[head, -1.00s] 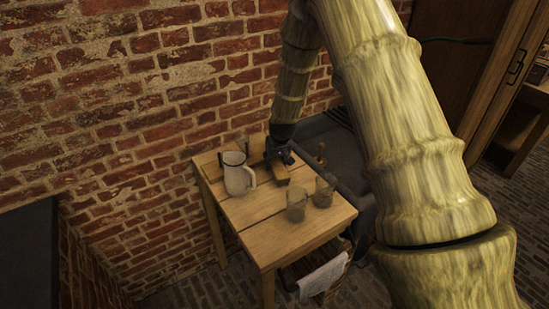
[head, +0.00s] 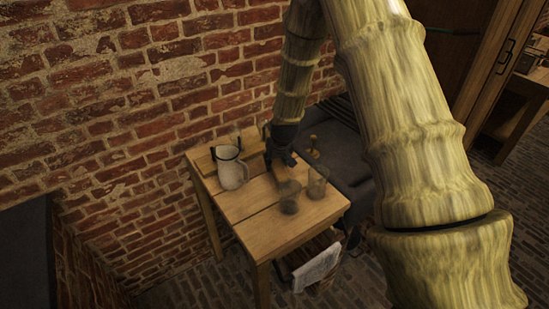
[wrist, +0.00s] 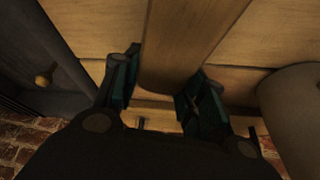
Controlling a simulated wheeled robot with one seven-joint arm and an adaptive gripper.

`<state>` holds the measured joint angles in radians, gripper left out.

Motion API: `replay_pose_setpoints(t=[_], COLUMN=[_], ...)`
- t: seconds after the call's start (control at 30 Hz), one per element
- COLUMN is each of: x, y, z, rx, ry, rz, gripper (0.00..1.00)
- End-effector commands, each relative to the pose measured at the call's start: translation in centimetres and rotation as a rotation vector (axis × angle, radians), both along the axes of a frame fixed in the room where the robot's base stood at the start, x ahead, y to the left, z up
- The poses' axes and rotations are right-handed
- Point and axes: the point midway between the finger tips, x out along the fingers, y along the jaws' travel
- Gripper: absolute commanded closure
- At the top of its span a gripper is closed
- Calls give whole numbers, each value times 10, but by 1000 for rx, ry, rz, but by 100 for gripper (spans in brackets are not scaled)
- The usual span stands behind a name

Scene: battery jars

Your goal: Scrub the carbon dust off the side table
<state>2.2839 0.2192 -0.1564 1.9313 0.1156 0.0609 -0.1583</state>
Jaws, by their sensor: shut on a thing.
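The wooden side table (head: 240,207) stands against the brick wall. My gripper (head: 284,163) points down over its back right part. In the wrist view my gripper (wrist: 158,95) has its two fingers on either side of a long wooden piece (wrist: 185,40), probably a brush, and is shut on it. In the head view this piece is low at the tabletop, just behind the clear jars; I cannot tell whether it touches them. Its underside is hidden. I cannot make out carbon dust clearly on the boards.
A pale jug (head: 232,172) stands left of my gripper. Two clear jars (head: 317,184) (head: 288,200) stand toward the front right. A dark grey bench (head: 345,160) adjoins the right side. A white cloth (head: 316,268) hangs below. The front left boards are clear.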

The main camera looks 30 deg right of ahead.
Motion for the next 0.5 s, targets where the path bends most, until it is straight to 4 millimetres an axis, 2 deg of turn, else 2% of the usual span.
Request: replay_pose_setpoints(t=[0.2, 0.5], x=[-14, -23], y=[-1, -2], z=[1, 1], rx=[0, 0], ry=[2, 0], rz=[0, 1], gripper=[97, 97])
